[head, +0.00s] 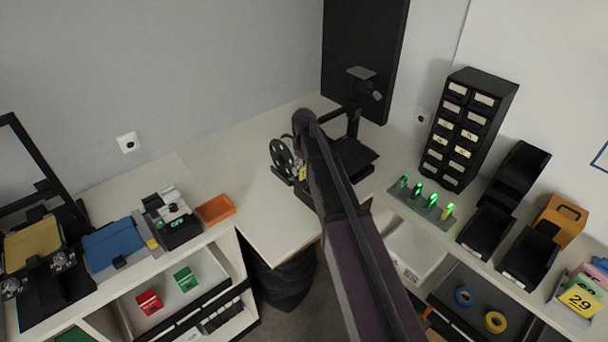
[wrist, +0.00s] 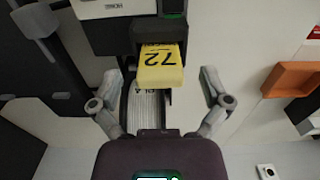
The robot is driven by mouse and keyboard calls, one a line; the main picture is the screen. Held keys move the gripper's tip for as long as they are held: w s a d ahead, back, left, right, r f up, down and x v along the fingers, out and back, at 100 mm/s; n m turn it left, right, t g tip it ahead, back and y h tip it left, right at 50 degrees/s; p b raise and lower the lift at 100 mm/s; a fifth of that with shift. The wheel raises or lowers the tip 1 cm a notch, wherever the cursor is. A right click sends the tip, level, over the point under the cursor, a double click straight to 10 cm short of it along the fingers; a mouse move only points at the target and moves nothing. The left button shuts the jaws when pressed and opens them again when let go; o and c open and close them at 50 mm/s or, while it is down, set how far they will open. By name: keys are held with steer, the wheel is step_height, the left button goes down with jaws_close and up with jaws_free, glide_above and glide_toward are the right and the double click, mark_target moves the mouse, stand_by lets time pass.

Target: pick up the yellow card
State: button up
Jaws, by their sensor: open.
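A yellow card (wrist: 161,72) marked 72 sticks out of a dark holder (wrist: 158,38) in the wrist view. A grey ribbed part lies just below it in the picture. My gripper (wrist: 160,80) is open, with one finger to the left of the card and one to the right. Both fingers are apart from the card. In the head view a small yellow patch (head: 302,173), likely this card, shows beside my arm at the device on the corner table. My arm hides the gripper there.
A black reel (head: 282,158) stands beside the yellow patch. An orange tray (head: 215,209) lies to the left and also shows in the wrist view (wrist: 290,80). Another yellow card (head: 580,301) marked 29 is at the far right. The table front left of my arm is clear.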

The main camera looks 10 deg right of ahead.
mark_target(304, 166)
stand_by(0.3)
steer(key=c, duration=0.9)
steer(key=shift+r, duration=0.2)
step_height(304, 166, up, 4)
steer(key=p, duration=0.4)
steer(key=shift+f, duration=0.2)
steer(key=s, duration=1)
steer(key=s+r+p, duration=0.1)
steer(key=s, duration=0.5)
steer(key=shift+d, duration=0.1)
steer(key=shift+r, duration=0.1)
